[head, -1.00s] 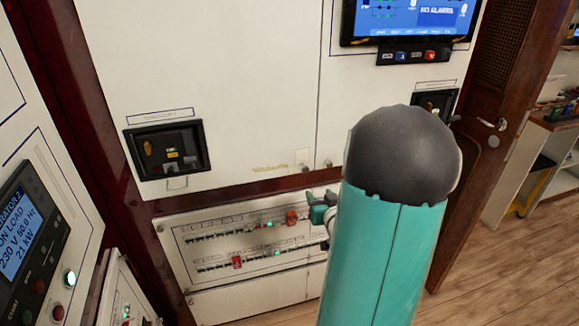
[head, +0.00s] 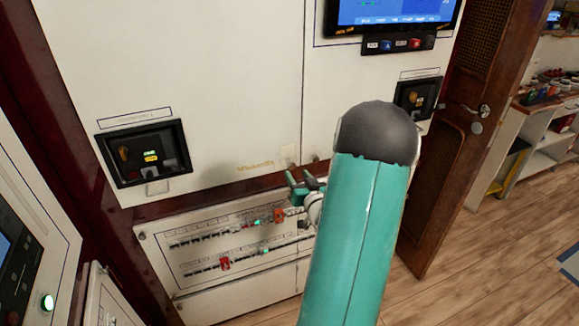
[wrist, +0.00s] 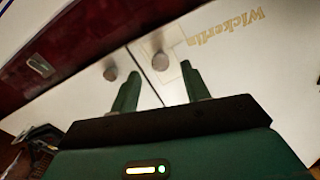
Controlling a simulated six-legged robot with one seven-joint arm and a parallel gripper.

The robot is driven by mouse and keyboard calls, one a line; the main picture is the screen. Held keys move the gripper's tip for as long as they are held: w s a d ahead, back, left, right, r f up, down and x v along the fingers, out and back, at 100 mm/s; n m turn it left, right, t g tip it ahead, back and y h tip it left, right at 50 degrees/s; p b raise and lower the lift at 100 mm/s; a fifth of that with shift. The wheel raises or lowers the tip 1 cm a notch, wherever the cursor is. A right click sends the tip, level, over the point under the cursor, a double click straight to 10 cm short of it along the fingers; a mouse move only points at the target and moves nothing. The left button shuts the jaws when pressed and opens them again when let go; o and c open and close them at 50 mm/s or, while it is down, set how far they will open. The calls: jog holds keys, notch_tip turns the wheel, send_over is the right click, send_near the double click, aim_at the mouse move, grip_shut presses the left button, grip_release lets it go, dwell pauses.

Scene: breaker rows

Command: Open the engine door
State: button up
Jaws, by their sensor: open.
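No label marks the engine door, so I cannot tell which door it is. White cabinet doors (head: 215,70) stand shut in front of me, meeting at a vertical seam. Two small round knobs sit beside the seam low down; the wrist view shows a left knob (wrist: 110,73) and a right knob (wrist: 160,62) near a "Wickerlin" label (wrist: 232,30). A brown wooden door (head: 445,150) with a metal handle (head: 484,111) is at the right. My green gripper (head: 306,181) is open and empty, just below the knobs; its fingers (wrist: 158,82) point toward them.
A breaker panel (head: 150,236) with rows of switches lies below the cabinet doors. A screen (head: 395,12) is above right. Recessed black panels (head: 145,153) are set in the doors. A control panel (head: 30,235) stands close at left. Wood floor (head: 510,225) is clear at right.

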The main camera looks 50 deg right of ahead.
aim_at(292, 167)
jog(key=x, duration=0.6)
grip_shut()
